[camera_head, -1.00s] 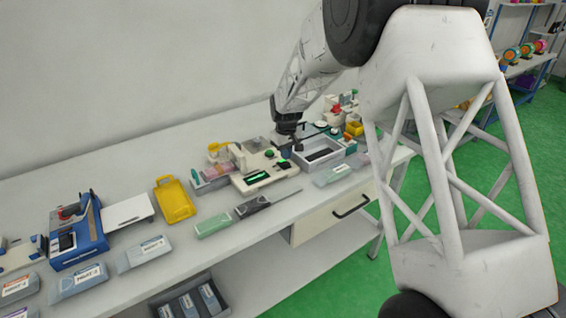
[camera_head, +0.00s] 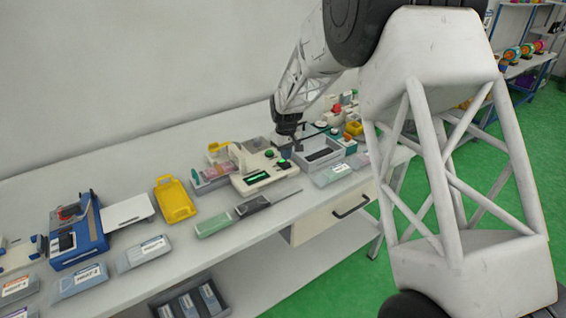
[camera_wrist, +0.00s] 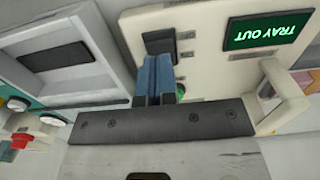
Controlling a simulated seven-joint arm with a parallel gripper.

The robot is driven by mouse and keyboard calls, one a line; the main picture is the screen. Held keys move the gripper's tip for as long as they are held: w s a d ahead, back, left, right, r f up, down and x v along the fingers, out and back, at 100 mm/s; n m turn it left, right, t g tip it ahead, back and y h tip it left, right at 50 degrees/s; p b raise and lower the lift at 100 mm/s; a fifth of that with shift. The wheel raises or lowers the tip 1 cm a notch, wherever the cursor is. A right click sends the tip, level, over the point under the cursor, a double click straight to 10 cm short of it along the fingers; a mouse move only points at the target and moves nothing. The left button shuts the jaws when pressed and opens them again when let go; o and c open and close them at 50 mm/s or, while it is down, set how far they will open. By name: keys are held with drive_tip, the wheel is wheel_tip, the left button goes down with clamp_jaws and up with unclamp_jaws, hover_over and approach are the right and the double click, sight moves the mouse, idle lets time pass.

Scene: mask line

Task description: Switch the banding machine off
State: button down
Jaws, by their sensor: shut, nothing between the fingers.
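The banding machine (camera_head: 250,162) is the cream unit on the bench with a lit green display (camera_head: 257,178). In the wrist view its screen (camera_wrist: 263,32) reads "TRAY OUT", upside down. A black rocker switch (camera_wrist: 159,41) sits on its panel beside small printed marks. A green button (camera_wrist: 181,98) is partly hidden behind my fingers. My gripper (camera_wrist: 156,62) is shut and empty, its blue fingers side by side, tips overlapping the switch's edge in the picture. Whether they touch it, I cannot tell. In the head view my gripper (camera_head: 295,146) is over the machine's right side.
A grey-white tray unit (camera_head: 318,154) stands just right of the machine; it also shows in the wrist view (camera_wrist: 62,60). A yellow tray (camera_head: 175,200) and a blue machine (camera_head: 77,235) stand left.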

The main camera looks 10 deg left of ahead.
sight(286, 163)
drive_tip(key=shift+f, duration=1.3)
idle(1.1)
drive_tip(key=shift+r, duration=0.1)
drive_tip(key=shift+r, duration=3.45)
